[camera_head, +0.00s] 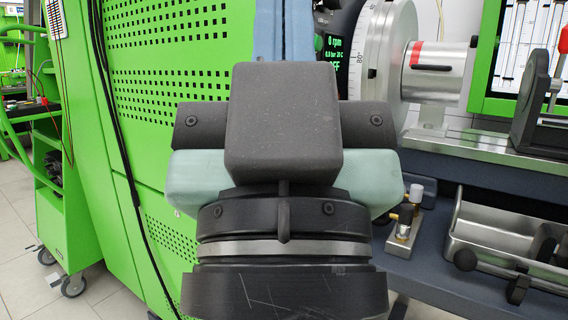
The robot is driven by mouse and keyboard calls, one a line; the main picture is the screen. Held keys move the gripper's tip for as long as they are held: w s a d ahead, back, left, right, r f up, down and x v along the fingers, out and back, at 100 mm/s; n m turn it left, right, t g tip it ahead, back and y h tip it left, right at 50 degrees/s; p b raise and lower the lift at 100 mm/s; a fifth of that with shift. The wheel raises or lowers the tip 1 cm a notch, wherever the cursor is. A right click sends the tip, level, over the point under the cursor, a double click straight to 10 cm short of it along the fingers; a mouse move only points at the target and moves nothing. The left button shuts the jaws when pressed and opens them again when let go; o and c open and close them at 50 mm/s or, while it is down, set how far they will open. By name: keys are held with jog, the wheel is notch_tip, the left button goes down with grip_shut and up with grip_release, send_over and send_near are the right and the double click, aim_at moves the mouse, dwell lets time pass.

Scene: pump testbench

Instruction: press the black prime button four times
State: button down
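My gripper (282,125) is seen from behind in the middle of the picture, as a dark block on a black round wrist. Its fingers are hidden, so I cannot tell whether it is open or shut, or what is in front of it. I cannot make out the black prime button; the gripper and wrist cover the middle of the bench. A dark display (334,55) behind the gripper, at its upper right, shows green text with "0 rpm" and "OFF", and is partly cut off from view.
A green perforated cabinet (160,100) fills the left, with a green cart (70,215) beyond it. At right are a metal graduated wheel (385,50) with a shaft, a small brass fitting (403,232) and a metal tray (505,232) with black knobs on the dark bench.

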notch_tip(320, 180, up, 36)
jog(key=p, duration=3.3)
jog(key=shift+w+f, duration=0.15)
jog(key=shift+f, duration=0.05)
